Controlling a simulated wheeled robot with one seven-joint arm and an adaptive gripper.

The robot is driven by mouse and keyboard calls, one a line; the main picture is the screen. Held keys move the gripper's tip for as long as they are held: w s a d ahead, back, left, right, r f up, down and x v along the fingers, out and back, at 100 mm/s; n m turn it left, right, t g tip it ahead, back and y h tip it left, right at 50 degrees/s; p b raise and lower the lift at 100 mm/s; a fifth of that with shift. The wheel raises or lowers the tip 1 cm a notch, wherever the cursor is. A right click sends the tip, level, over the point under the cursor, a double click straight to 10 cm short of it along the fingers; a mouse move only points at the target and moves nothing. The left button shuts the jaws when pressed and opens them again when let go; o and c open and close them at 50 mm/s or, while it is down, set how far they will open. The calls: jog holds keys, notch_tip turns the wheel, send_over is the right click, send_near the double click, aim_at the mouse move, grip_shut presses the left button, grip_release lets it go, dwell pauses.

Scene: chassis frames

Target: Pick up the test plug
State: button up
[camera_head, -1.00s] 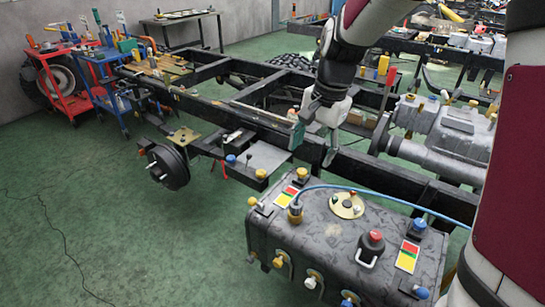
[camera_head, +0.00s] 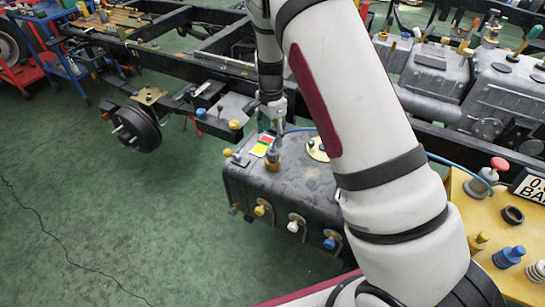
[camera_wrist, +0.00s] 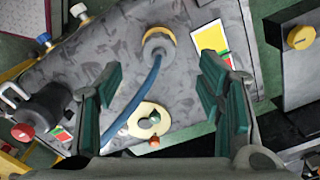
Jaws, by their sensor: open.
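A grey plug with a yellow-brown collar stands on the dark grey tank (camera_head: 250,183) and looks like the test plug (camera_head: 272,158). In the wrist view the plug (camera_wrist: 158,43) sits on the tank top, and a blue hose (camera_wrist: 140,92) runs from it back between my fingers. My gripper (camera_head: 271,118) is above the plug in the head view. In the wrist view my gripper (camera_wrist: 160,66) is open, with green pads on both sides of the hose. The plug lies ahead of the fingertips, between their lines, and nothing is gripped.
A red and yellow label (camera_wrist: 212,40) and a cream round cap (camera_wrist: 149,120) are near the plug. A black, red-topped fitting (camera_wrist: 40,112) stands at left. My arm hides the tank's right part in the head view. A yellow bench (camera_head: 480,215) stands at right.

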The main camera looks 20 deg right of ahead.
aim_at(273, 148)
jog(key=shift+d+f, duration=0.15)
jog(key=shift+f, duration=1.8)
jog(key=shift+d+f, duration=0.15)
jog(key=shift+f, duration=1.75)
jog(key=c, duration=1.3)
